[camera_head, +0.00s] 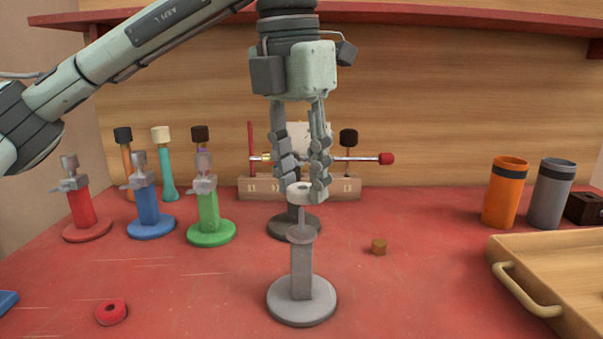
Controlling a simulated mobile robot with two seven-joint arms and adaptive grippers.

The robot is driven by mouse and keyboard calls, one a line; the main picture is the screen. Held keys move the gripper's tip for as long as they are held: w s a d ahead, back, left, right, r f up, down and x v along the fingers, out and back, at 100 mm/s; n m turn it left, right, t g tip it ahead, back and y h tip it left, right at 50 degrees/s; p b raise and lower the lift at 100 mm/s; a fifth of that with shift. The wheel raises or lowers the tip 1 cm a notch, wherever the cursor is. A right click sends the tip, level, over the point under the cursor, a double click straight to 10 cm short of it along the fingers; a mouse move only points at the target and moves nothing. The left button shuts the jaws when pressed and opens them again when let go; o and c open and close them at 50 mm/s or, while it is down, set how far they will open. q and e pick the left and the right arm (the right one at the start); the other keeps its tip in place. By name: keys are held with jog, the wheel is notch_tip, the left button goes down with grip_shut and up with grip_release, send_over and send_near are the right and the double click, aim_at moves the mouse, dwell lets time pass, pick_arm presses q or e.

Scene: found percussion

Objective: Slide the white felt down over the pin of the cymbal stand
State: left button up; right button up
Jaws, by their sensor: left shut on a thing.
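My left gripper (302,192) comes down from above and is shut on the white felt (298,193), a small ring. The grey cymbal stand (301,275) stands upright at the front middle, with a round base, a square post and a small disc. Its thin pin (301,218) rises from the disc. The felt appears right at the pin's top in the picture. I cannot tell whether the pin's tip is inside the felt's hole or behind or below it. My right gripper is not in view.
Red (82,209), blue (147,210) and green (209,212) stands are on the left. A dark round base (309,228) lies behind the grey stand.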

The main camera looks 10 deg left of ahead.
aim_at(301, 208)
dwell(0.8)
pick_arm(q)
jog(key=shift+f+b, duration=1.8)
jog(key=shift+f, duration=0.55)
jog(key=o, duration=0.8)
jog(key=shift+c, duration=0.2)
jog(key=shift+r, duration=0.15)
jog(key=r, duration=0.4)
jog(key=s+r, duration=0.1)
jog(key=r, duration=0.6)
jog(key=shift+s+a+r, duration=0.2)
jog(key=shift+a+r, duration=0.1)
jog(key=shift+r, duration=0.05)
